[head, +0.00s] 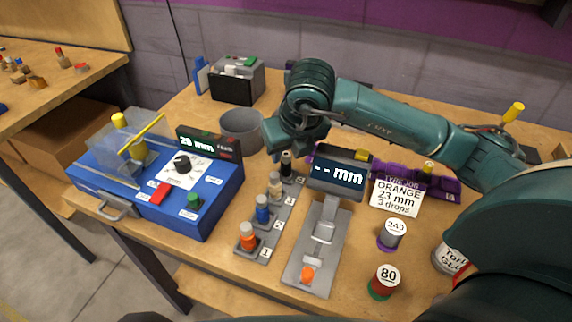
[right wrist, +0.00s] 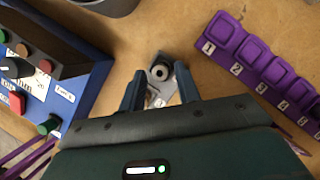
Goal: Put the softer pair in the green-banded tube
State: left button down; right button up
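A short tube marked 80 (head: 384,283) has a green and reddish band and stands at the front right. A tube marked 240 (head: 392,235) with a purple band stands behind it. A grey numbered rack (head: 270,232) holds upright pieces: orange (head: 248,238), blue (head: 263,210), beige (head: 275,184) and a dark one (head: 287,163) at the far end. My right gripper (right wrist: 160,88) is open and empty, above the rack's far end; a pale ring-shaped top with a dark centre (right wrist: 160,70) shows between and beyond its fingers. My left gripper is not in view.
A card (head: 397,196) reads orange, 23 mm, 3 drops. A purple rack (head: 445,186) and a grey bin (head: 241,130) stand behind.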

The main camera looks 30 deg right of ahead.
grip_shut()
jog(key=shift+r, duration=0.1)
dwell(0.3)
